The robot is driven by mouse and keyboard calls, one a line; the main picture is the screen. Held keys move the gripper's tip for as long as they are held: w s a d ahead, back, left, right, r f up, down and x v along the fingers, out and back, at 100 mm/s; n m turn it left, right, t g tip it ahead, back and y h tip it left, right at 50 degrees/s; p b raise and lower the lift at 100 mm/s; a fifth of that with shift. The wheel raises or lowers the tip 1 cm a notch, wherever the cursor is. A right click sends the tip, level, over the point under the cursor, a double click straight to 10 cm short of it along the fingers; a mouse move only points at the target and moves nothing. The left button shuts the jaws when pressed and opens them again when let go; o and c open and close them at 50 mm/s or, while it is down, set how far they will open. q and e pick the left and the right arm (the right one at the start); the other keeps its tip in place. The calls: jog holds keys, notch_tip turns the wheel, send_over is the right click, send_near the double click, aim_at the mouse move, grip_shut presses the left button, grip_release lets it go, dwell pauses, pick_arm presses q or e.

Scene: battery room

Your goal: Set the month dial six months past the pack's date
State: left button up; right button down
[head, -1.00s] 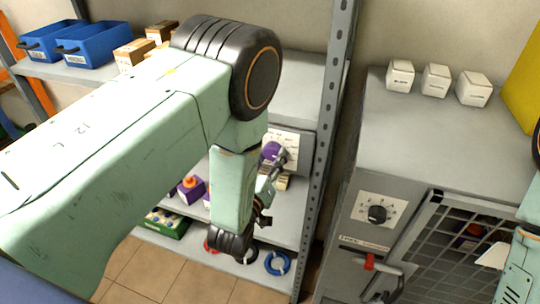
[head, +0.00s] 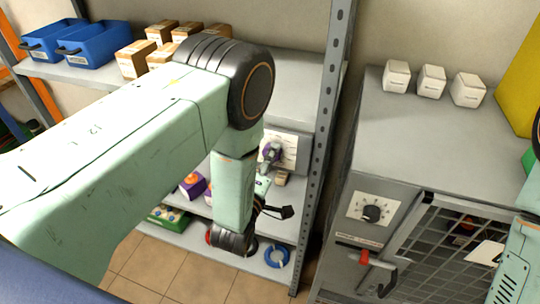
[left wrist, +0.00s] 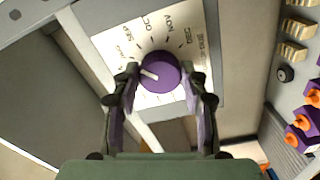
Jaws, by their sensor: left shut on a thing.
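The month dial is a purple knob (left wrist: 160,72) on a white plate (left wrist: 183,98) in the left wrist view. SEP, OCT, NOV and DEC read around its upper side. Its white pointer line points left and slightly up; the label there is hidden by a finger. My left gripper (left wrist: 161,80) is shut on the knob, one finger on each side. In the head view the dial plate (head: 289,148) is on a grey box on the shelf, and my left gripper (head: 267,168) reaches it. My right gripper is not in view. I cannot read the pack's date.
Purple packs with orange tops (head: 192,186) stand on the shelf below. A blue ring (head: 276,256) lies on the bottom shelf. Three white boxes (head: 431,81) stand on top.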

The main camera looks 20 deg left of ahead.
pick_arm(q)
jog(key=shift+a+n, duration=0.1)
jog(key=shift+n, duration=0.5)
jog(key=shift+s, duration=0.1)
jog(key=o, duration=0.8)
jog(key=shift+c, duration=0.2)
jog(key=o, duration=0.4)
jog(key=shift+s, duration=0.1)
jog(key=s, duration=0.7)
jog(key=shift+s, duration=0.15)
